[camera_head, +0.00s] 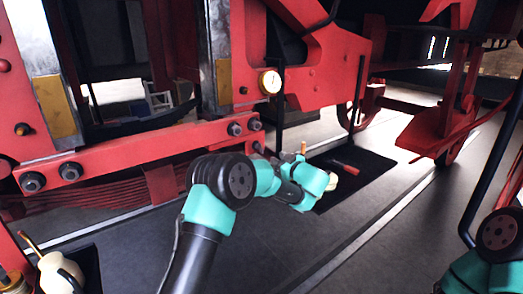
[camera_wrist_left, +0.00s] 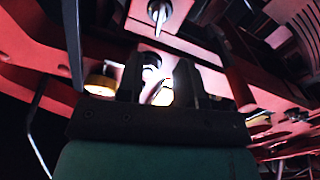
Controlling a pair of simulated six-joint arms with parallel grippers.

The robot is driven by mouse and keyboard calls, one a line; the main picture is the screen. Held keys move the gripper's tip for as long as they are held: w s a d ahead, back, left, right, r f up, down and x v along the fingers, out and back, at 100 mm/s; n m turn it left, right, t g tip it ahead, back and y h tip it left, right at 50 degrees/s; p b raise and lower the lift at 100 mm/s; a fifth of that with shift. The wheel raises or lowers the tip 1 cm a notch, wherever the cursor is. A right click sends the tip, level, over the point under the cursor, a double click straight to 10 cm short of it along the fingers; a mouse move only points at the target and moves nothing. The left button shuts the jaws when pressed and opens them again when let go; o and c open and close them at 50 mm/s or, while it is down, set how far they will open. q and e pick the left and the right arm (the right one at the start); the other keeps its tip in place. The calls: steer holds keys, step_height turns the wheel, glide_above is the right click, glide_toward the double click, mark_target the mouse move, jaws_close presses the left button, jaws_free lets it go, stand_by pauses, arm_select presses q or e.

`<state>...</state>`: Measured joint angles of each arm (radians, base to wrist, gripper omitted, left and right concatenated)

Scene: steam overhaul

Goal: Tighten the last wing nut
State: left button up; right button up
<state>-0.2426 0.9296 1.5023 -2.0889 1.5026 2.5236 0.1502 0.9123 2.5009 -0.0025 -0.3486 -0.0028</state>
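My left gripper (camera_wrist_left: 158,85) has its two dark fingers pointing up into the red locomotive frame in the left wrist view. The fingers stand apart, with a bright metal piece (camera_wrist_left: 163,94), perhaps a wing nut, between or just beyond them. Whether they press on it I cannot tell. A silver wing-like fitting (camera_wrist_left: 160,12) shows above, clear of the fingers. My right gripper is outside both views.
A round gauge (camera_head: 269,82) sits on the frame above my left wrist. A black mat (camera_head: 368,178) with a red-handled tool (camera_head: 345,167) lies on the floor beyond. A cream oil can (camera_head: 58,273) stands at lower left. The grey floor (camera_head: 330,240) at front is open.

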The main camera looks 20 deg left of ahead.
mark_target(262, 153)
arm_select(q)
steer(key=x, duration=1.1)
steer(key=shift+w+a, duration=0.2)
steer(key=c, duration=0.6)
